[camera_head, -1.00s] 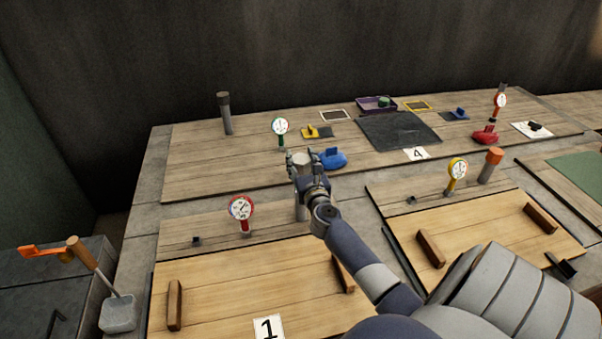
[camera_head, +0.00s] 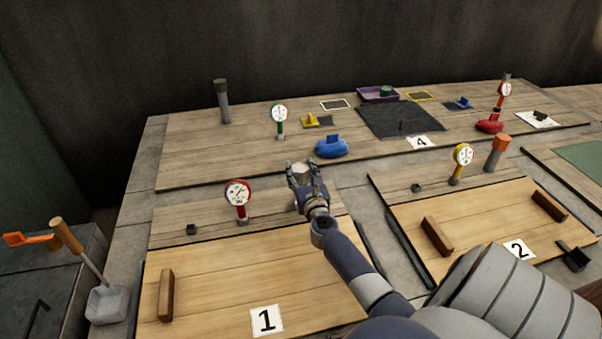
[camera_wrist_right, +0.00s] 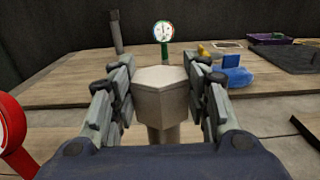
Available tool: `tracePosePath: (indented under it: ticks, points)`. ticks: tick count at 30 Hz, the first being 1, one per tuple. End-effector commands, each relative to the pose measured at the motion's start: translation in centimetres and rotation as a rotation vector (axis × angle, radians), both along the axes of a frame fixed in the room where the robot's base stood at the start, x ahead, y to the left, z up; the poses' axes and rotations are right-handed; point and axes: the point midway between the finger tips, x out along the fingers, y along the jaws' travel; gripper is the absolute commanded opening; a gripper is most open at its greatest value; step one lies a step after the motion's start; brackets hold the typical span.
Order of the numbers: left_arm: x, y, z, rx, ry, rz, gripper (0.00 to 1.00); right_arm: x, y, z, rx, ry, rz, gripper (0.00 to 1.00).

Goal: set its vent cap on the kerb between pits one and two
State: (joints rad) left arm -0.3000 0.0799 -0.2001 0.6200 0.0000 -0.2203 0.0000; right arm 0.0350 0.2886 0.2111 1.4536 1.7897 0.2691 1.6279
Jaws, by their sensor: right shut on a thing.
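My right gripper (camera_head: 302,172) is shut on a pale grey faceted vent cap (camera_head: 301,167). In the right wrist view the cap (camera_wrist_right: 161,91) sits upright between the two fingers (camera_wrist_right: 163,98). A grey stem (camera_wrist_right: 163,134) shows directly under it; I cannot tell whether the cap rests on the stem or is apart from it. The grey stone kerb (camera_head: 372,208) runs between the wooden covers of pit one (camera_head: 220,275) and pit two (camera_head: 485,222), right of the gripper. My forearm hides part of it. My left gripper is not in view.
A red gauge (camera_head: 238,195) stands left of the gripper and a blue lidded object (camera_head: 331,148) lies beyond it. A green gauge (camera_head: 279,115) stands behind. A yellow gauge (camera_head: 462,156) and an orange-capped pipe (camera_head: 497,152) stand at pit two.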

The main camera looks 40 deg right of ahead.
Motion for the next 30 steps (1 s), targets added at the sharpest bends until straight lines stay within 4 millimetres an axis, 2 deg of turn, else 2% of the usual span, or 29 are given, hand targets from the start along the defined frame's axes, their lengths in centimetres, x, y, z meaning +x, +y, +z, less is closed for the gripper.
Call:
tracePosePath:
  ticks: [5,6,8,17,22,26,30]
  points:
    - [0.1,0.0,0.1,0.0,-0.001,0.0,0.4,0.1,-0.1,0.3,-0.001,-0.003,-0.001,0.14]
    - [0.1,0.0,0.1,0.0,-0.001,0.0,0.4,0.1,-0.1,0.2,-0.001,-0.003,-0.001,0.5]
    - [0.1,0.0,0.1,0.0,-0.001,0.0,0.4,0.1,-0.1,0.3,-0.001,-0.003,-0.001,0.63]
    - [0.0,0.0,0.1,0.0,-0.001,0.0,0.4,0.1,-0.1,0.3,-0.001,-0.003,0.0,0.63]
    - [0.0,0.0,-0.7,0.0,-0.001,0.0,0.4,0.0,0.0,-0.4,-0.001,-0.003,0.002,0.63]
    - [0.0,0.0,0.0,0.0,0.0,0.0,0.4,-2.1,1.1,-0.1,0.003,-0.001,0.0,0.63]
    - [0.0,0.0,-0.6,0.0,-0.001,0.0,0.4,-5.0,2.0,-1.0,0.002,-0.001,-0.001,0.63]
